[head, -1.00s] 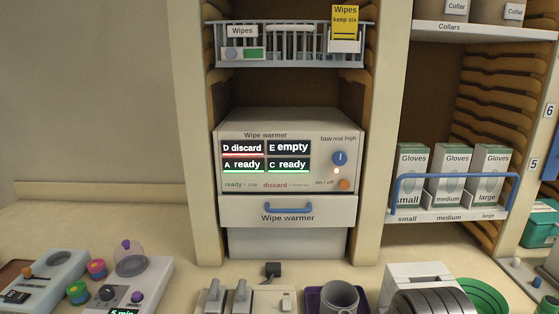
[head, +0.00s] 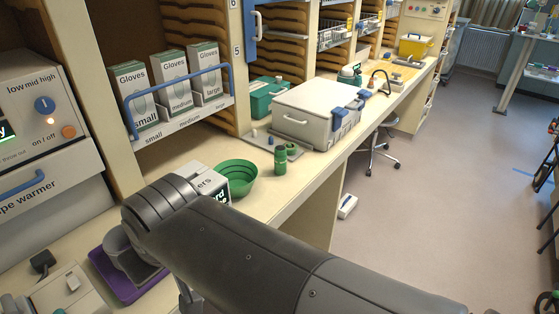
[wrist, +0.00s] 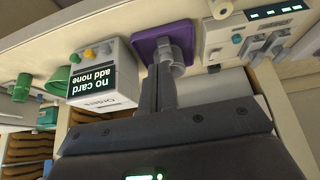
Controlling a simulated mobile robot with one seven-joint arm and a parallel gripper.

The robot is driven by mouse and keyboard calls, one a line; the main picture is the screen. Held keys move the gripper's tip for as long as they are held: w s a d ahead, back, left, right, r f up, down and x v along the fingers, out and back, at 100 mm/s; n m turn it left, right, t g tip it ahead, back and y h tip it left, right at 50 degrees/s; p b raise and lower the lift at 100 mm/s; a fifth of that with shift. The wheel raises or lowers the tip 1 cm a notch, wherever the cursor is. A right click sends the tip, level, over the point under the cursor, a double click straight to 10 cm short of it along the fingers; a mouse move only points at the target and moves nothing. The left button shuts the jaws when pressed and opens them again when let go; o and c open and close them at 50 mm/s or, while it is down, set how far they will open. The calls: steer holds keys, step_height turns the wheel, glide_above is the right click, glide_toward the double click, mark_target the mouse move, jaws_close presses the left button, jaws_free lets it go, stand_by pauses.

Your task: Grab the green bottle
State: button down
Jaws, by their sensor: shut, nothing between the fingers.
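The green bottle (head: 280,160) stands upright on the counter near its front edge, just right of a green bowl (head: 237,176) in the head view. In the wrist view a green bottle shape (wrist: 21,86) shows at the far left, beyond the bowl (wrist: 57,80). My gripper (wrist: 164,72) is shut and empty, pointing toward the purple tray in the wrist view, well apart from the bottle.
A purple tray (head: 113,276) with a grey mug (wrist: 182,38) and a box reading "no card add none" (wrist: 105,77) are near my gripper. A large white case (head: 303,112) stands behind the bottle. Glove boxes (head: 175,77) fill the shelf. Open floor (head: 420,200) lies right.

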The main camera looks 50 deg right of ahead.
steer(key=c, duration=2.2)
jaws_free()
steer(key=c, duration=0.8)
jaws_free()
steer(key=shift+o, duration=0.2)
